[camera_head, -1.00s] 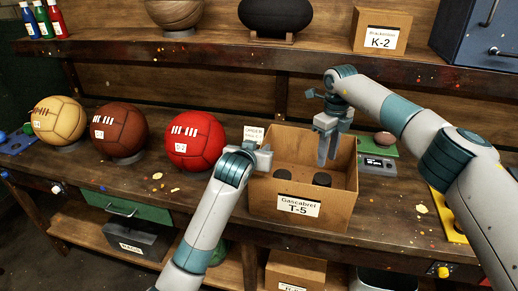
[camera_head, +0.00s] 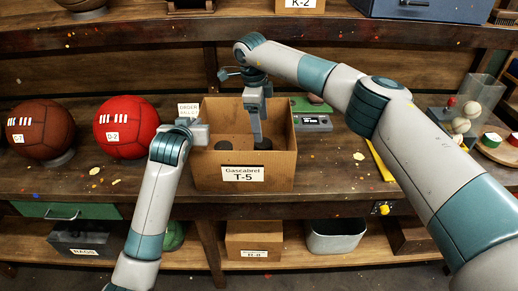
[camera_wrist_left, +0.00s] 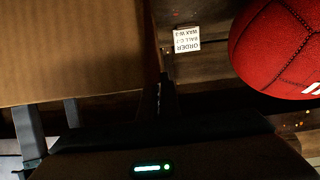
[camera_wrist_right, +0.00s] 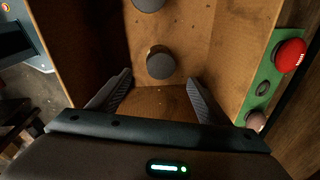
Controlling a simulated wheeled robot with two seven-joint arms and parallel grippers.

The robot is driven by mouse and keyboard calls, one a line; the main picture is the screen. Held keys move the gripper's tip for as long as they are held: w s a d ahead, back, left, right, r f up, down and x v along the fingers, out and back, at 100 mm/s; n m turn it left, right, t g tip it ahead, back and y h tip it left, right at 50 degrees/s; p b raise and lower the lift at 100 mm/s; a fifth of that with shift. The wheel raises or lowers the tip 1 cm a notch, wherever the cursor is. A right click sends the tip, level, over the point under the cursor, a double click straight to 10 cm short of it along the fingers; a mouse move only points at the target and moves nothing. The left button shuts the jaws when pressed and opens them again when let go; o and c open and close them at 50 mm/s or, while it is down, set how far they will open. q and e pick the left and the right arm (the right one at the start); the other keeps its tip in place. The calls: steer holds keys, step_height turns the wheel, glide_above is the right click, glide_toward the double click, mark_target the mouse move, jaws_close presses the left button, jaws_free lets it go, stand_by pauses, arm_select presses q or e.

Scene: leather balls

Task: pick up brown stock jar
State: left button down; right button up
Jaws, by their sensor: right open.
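A cardboard box (camera_head: 243,187) labelled "Gascabrel T-5" stands on the bench. Inside are two dark-lidded jars, a left one (camera_head: 224,145) and a right one (camera_head: 263,144); their body colours are hidden. My right gripper (camera_head: 256,143) reaches down into the box beside the right jar. In the right wrist view its fingers (camera_wrist_right: 160,78) are open and empty, with one jar lid (camera_wrist_right: 160,62) just ahead between them and another lid (camera_wrist_right: 148,4) at the top edge. My left gripper (camera_head: 198,133) is outside the box's left wall; its dark fingers (camera_wrist_left: 160,92) look shut and empty.
A red ball (camera_head: 127,127) and a brown ball (camera_head: 40,129) sit left of the box. An order card (camera_head: 188,109) stands behind its left corner. The box walls closely surround my right gripper.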

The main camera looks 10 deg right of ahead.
mark_target(260, 145)
steer(key=a+n, duration=0.1)
steer(key=n, duration=0.3)
steer(key=s+a+n+t+h, duration=0.1)
steer(key=n, duration=0.2)
steer(key=s+a+f+n+t+h, duration=0.1)
steer(key=n, duration=0.3)
steer(key=shift+s+f+n, duration=0.1)
steer(key=shift+s+n, duration=0.1)
steer(key=shift+n, duration=0.1)
steer(key=x, duration=0.6)
steer(key=shift+w+d, duration=0.1)
steer(key=shift+w+d+f, duration=0.1)
steer(key=shift+d+f, duration=0.05)
steer(key=shift+f, duration=0.15)
steer(key=shift+d+x, duration=0.2)
steer(key=shift+x, duration=2.4)
steer(key=shift+w+r, duration=0.15)
steer(key=c, duration=1.3)
